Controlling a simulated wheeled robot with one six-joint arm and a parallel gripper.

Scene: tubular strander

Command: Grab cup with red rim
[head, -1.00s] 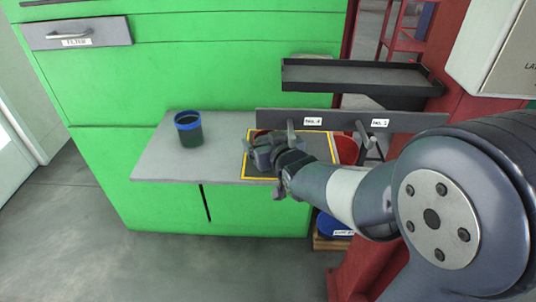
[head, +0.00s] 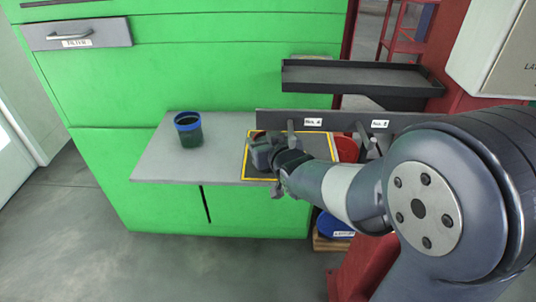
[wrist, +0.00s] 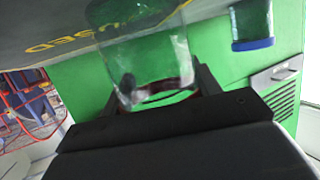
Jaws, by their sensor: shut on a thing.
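The clear cup (wrist: 150,60) shows upside down in the wrist view, with a dark reddish rim (wrist: 155,102) at its near end. My gripper (wrist: 158,92) is shut on it, one finger at each side near the rim. In the head view my gripper (head: 262,152) is over the yellow-bordered dark mat on the grey shelf, and hides most of the held cup. A second cup with a blue rim (head: 188,130) stands upright to the left on the shelf; it also shows in the wrist view (wrist: 251,25).
The yellow-bordered mat (head: 250,176) lies on the grey shelf (head: 160,168) of a green cabinet. A dark rail (head: 350,121) with pegs and labels runs behind my gripper, below a black tray (head: 360,76). The shelf's left front is clear.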

